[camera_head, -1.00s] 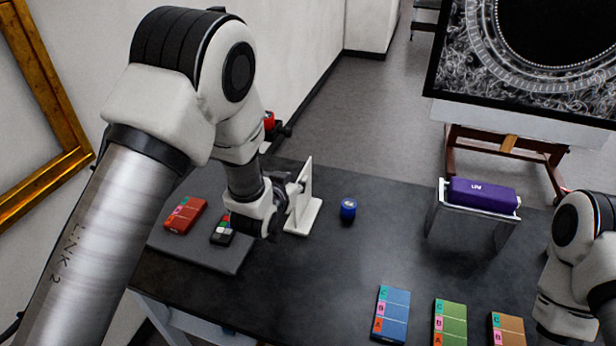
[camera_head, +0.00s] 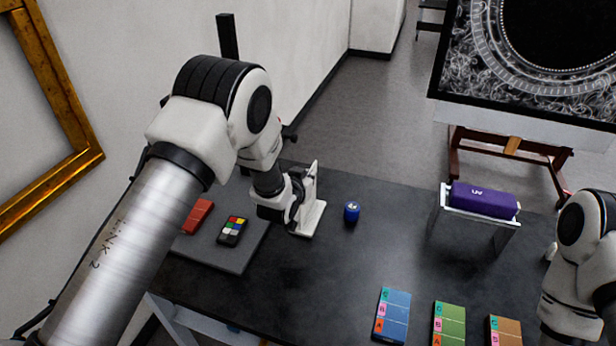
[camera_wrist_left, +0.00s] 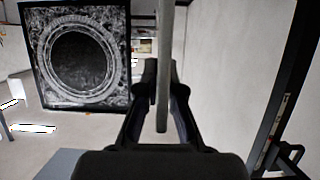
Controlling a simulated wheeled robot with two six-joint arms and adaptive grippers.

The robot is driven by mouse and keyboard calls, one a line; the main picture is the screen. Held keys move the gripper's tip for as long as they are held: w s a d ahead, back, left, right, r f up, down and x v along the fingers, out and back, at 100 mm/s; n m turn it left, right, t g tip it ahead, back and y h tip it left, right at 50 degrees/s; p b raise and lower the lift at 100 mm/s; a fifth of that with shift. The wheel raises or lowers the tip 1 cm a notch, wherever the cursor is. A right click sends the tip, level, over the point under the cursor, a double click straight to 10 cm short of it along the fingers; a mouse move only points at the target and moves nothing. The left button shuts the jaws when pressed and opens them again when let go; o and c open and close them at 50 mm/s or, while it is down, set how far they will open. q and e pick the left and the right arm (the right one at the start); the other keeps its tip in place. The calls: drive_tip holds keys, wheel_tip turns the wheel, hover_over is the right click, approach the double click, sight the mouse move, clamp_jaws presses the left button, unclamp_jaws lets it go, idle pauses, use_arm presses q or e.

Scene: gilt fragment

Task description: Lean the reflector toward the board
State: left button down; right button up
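The reflector (camera_head: 315,180) is a thin white upright panel on a flat white foot, standing on the dark table. My left gripper (camera_head: 303,192) is at its panel, coming from the left. In the left wrist view the panel (camera_wrist_left: 165,40) shows edge-on between the two dark fingers, and the gripper (camera_wrist_left: 163,85) looks shut on it. The grey board (camera_head: 235,258) lies flat left of the reflector, with a colour chart (camera_head: 232,231) and a red block (camera_head: 198,217) on it. My arm hides part of the board and panel. My right gripper is out of view.
A small blue jar (camera_head: 352,211) stands just right of the reflector. A purple UV case (camera_head: 484,200) rests on a white stand (camera_head: 437,221). Blue (camera_head: 393,315), green (camera_head: 449,324) and orange (camera_head: 505,330) blocks lie at the front. An easel picture (camera_head: 450,60) stands behind. The table's middle is clear.

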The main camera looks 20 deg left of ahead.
use_arm(q)
drive_tip(key=shift+f, duration=0.1)
drive_tip(key=shift+n+h, duration=0.7)
drive_tip(key=shift+n, duration=0.2)
drive_tip(key=a+b, duration=0.1)
drive_tip(key=a, duration=0.1)
drive_tip(key=a+f+b, duration=0.1)
drive_tip(key=a+b, duration=0.1)
drive_tip(key=a, duration=0.1)
drive_tip(key=shift+a, duration=0.1)
drive_tip(key=c, duration=1.4)
unclamp_jaws()
drive_tip(key=shift+o, duration=0.4)
drive_tip(key=shift+w+a+f, duration=0.1)
drive_tip(key=shift+a, duration=0.05)
